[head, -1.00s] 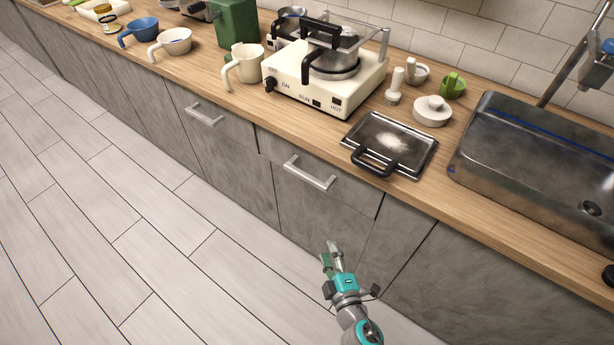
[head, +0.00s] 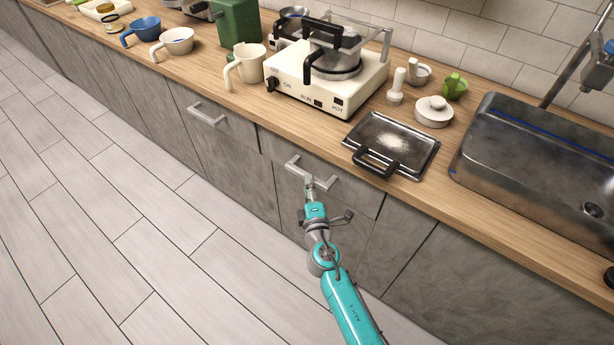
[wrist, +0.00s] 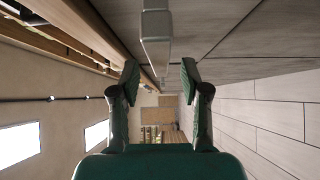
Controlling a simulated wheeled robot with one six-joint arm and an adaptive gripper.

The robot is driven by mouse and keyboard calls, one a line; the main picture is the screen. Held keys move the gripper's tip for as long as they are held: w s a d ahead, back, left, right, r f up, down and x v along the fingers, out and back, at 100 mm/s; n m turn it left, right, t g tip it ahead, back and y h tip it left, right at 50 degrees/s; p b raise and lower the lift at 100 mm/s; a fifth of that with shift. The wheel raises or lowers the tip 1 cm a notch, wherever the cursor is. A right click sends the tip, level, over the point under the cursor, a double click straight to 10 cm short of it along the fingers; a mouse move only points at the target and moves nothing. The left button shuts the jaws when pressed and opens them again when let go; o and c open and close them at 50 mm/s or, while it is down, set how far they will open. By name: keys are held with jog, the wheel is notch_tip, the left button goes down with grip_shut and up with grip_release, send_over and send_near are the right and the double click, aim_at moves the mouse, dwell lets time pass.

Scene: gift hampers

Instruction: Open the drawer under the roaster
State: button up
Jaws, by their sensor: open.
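The roaster (head: 310,88) is a cream box with a lidded pan on the wooden counter in the head view. The grey drawer (head: 353,194) below it is shut, flush with the cabinet. Its pale metal bar handle (head: 293,164) is partly hidden by my gripper (head: 309,184), which is at the handle's middle. In the wrist view my gripper (wrist: 160,78) has its two dark green fingers apart, with the handle (wrist: 156,50) lined up with the gap between them. Nothing is gripped; I cannot tell whether either finger touches the bar.
Another handled drawer (head: 206,114) is to the left. A metal tray with a black handle (head: 408,140) lies near the counter's front edge, above and right of the drawer. A sink (head: 540,150) is at the right. The tiled floor (head: 130,240) before the cabinets is clear.

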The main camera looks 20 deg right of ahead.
jog(key=shift+w+d, duration=0.2)
jog(key=shift+w, duration=0.85)
jog(key=shift+w+d, duration=0.15)
jog(key=shift+w, duration=0.85)
grip_shut()
